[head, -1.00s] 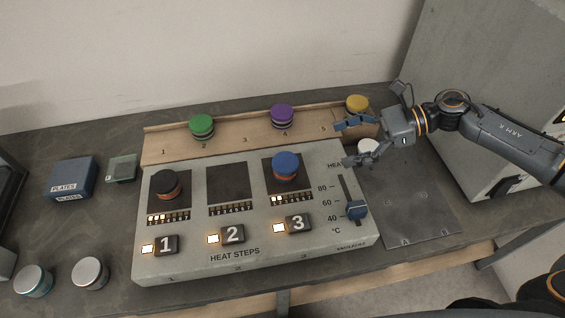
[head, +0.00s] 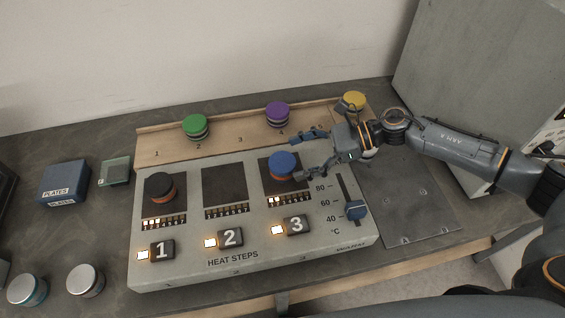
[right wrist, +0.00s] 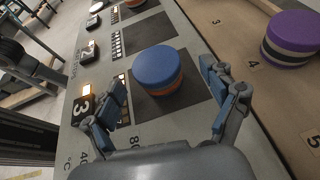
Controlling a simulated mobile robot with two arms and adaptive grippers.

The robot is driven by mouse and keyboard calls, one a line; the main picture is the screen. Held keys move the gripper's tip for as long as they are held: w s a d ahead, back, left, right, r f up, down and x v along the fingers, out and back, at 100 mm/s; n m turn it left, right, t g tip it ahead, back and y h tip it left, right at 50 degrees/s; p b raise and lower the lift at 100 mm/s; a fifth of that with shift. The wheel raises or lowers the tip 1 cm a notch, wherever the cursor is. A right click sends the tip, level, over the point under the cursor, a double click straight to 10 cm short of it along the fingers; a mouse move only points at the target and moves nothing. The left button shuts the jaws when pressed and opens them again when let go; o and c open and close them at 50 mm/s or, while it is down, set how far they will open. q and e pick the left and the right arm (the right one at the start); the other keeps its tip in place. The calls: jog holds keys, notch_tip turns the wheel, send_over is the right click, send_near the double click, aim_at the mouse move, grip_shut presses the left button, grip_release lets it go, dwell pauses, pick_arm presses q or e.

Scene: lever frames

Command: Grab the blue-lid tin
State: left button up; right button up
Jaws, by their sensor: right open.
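The blue-lid tin (head: 283,163) stands upright on the dark pad of heat step 3, at the right of the grey heat-step panel (head: 215,262). An orange band shows under its lid. My right gripper (head: 302,152) is open and comes in from the right, its fingertips close to the tin. In the right wrist view the tin (right wrist: 157,69) sits just beyond and between the two open fingers (right wrist: 165,90), with no grip on it. My left gripper is not in view.
A black-lid tin (head: 160,187) stands on pad 1; pad 2 is empty. Green (head: 195,126), purple (head: 277,113) and yellow (head: 354,100) tins stand on the wooden shelf behind. A slider (head: 355,210) is right of the tin. Two silver-lid tins (head: 85,280) stand at front left.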

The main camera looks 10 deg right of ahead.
aim_at(286, 161)
jog(key=x, duration=0.2)
jog(key=p+x, duration=0.1)
jog(key=shift+s+a+p, duration=0.2)
jog(key=shift+a+p, duration=0.1)
jog(key=shift+a, duration=0.2)
jog(key=shift+w+a+f, duration=0.1)
jog(key=shift+a+f, duration=0.15)
jog(key=shift+a, duration=0.05)
jog(key=shift+c, duration=0.2)
jog(key=c, duration=1.4)
jog(key=shift+r, duration=0.1)
